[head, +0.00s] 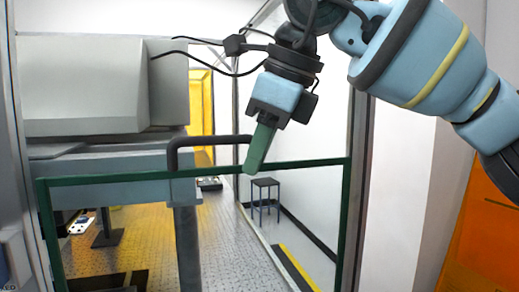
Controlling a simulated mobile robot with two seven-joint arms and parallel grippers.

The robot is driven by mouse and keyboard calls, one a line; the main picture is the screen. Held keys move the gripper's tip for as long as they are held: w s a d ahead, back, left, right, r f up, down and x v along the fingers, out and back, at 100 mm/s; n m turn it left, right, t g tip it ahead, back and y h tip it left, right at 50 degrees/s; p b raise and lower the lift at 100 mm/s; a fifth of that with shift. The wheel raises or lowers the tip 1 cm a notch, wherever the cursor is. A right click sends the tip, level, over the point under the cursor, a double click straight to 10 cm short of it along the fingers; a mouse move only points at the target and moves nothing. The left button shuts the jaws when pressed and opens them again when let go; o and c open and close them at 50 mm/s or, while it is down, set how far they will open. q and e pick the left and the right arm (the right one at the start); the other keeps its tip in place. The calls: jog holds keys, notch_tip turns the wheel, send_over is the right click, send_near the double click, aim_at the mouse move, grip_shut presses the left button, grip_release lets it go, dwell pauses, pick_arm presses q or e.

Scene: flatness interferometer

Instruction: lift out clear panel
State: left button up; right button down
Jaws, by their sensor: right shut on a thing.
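The clear panel (347,210) shows as a see-through sheet with dark green edges, upright, its top edge running across the middle of the head view. Its lower part runs out of the bottom of the picture. My right gripper (252,168) comes down from above with its green fingers at the panel's top edge, right of the middle, and is shut on it. The fingers overlap, so the exact grip is partly hidden. My left gripper is not in view.
A large grey-white instrument (85,85) on a grey base stands left, behind the panel. A dark bent rail (210,141) is close to the panel's top edge. A pale wall post (405,190) stands right. A small dark stool (265,184) and open floor (225,235) show through the panel.

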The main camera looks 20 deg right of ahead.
jog(key=shift+r, duration=0.1)
notch_tip(320, 180, up, 14)
jog(key=shift+f, duration=0.25)
dwell(3.0)
jog(key=shift+s, duration=0.1)
jog(key=s+r, duration=0.2)
jog(key=s, duration=0.9)
jog(key=shift+s+d, duration=0.2)
jog(key=shift+s, duration=0.2)
dwell(1.6)
dwell(0.4)
